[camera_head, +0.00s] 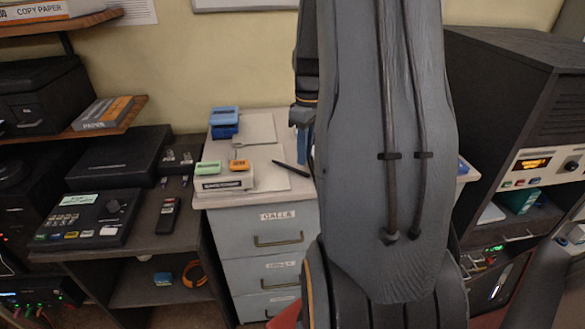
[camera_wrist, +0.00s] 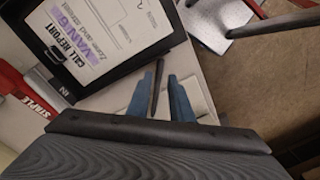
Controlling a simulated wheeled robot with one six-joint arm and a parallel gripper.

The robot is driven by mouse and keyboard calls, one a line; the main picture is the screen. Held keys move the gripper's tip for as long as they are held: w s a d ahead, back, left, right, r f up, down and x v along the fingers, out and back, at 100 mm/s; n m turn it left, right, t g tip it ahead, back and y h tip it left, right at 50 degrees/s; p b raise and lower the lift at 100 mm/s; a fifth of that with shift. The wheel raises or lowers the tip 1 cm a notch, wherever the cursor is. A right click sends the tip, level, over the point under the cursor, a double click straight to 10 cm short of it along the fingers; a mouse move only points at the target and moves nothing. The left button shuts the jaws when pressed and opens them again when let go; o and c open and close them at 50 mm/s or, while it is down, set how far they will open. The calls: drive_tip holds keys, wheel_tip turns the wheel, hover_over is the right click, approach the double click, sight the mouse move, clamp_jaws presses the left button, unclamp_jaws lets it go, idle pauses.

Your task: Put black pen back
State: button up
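A thin black pen (camera_head: 290,167) lies on the pale top of the drawer cabinet (camera_head: 262,192) in the head view. My arm hides the area to its right and most of my gripper. In the wrist view, the two blue fingers of my gripper (camera_wrist: 160,82) stand apart. A thin dark rod, which looks like the pen (camera_wrist: 155,90), lies in line with the gap between them. Some gap shows on both sides of it. I cannot tell how far below the fingertips it is.
A black tray with a call report sheet (camera_wrist: 92,40) lies left of the fingers in the wrist view, beside a red stapler (camera_wrist: 22,92). Blue boxes (camera_head: 224,122) and a white box (camera_head: 222,181) stand on the cabinet. A dark desk with devices (camera_head: 90,218) is at left.

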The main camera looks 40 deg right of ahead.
sight(303, 171)
drive_tip(key=shift+a+f+p, duration=0.15)
drive_tip(key=shift+f+p, duration=0.8)
drive_tip(key=shift+f, duration=1.5)
clamp_jaws()
drive_tip(key=shift+r, duration=0.15)
